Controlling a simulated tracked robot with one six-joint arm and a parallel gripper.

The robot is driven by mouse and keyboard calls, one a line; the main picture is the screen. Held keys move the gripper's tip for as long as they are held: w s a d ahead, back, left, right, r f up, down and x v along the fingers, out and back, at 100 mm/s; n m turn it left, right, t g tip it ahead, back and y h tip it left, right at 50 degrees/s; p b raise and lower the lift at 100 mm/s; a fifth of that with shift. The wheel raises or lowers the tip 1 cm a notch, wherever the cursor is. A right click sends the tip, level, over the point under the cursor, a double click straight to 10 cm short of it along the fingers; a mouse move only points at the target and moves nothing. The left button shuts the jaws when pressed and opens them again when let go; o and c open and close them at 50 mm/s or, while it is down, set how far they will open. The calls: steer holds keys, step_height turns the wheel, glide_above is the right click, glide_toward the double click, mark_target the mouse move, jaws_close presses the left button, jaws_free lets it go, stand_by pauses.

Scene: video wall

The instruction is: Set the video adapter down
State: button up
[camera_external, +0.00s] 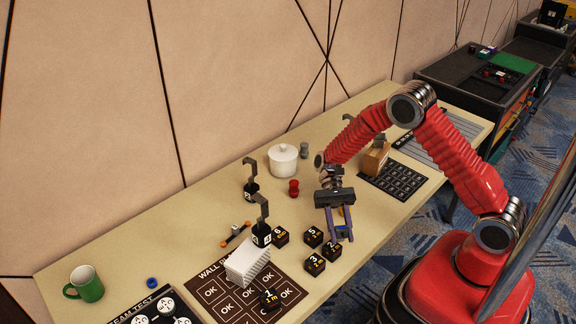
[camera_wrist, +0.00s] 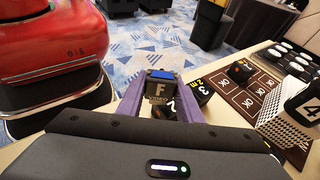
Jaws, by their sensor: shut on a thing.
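The video adapter seems to be the small dark block marked "F" with a blue end (camera_wrist: 158,90), held between the purple fingers of my gripper (camera_wrist: 160,95) in the wrist view. In the external view my gripper (camera_external: 341,228) points down above the front part of the table; the block is mostly hidden there by the fingers. The black cube marked 2 (camera_external: 331,248) lies close by, below the fingertips, and partly shows behind the block in the wrist view. I cannot tell whether block and cube touch.
Black numbered cubes 5 (camera_external: 313,236), 3 (camera_external: 314,265) and 6 (camera_external: 280,236) stand left of my gripper. A dark "OK" grid mat (camera_external: 222,308) carries white stacked cards (camera_external: 247,262). A white pot (camera_external: 283,160) and red piece (camera_external: 294,188) stand behind. A black keypad mat (camera_external: 405,182) lies right.

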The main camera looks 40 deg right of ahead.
steer(key=w+m+t+y, duration=0.1)
steer(key=w+m, duration=0.1)
steer(key=w+a+r+m+t+y, duration=0.1)
steer(key=w+t, duration=0.1)
steer(key=w, duration=0.1)
steer(key=w+a+m+t+y, duration=0.1)
steer(key=w+m+t+y, duration=0.1)
steer(key=w, duration=0.1)
steer(key=shift+w+a+r+m, duration=0.25)
steer(key=shift+r+m, duration=0.05)
steer(key=shift+r, duration=0.05)
steer(key=w+r+m+t, duration=0.1)
steer(key=w+m+t, duration=0.1)
steer(key=w, duration=0.3)
steer(key=w+d+r+m+t+y, duration=0.1)
steer(key=w+r+m+t, duration=0.1)
steer(key=w, duration=0.4)
steer(key=shift+m+t, duration=0.5)
steer(key=shift+t, duration=0.4)
steer(key=shift+f, duration=0.2)
steer(key=shift+d+f, duration=0.1)
steer(key=shift+f, duration=2.9)
steer(key=shift+s, duration=0.1)
steer(key=shift+f, duration=1.9)
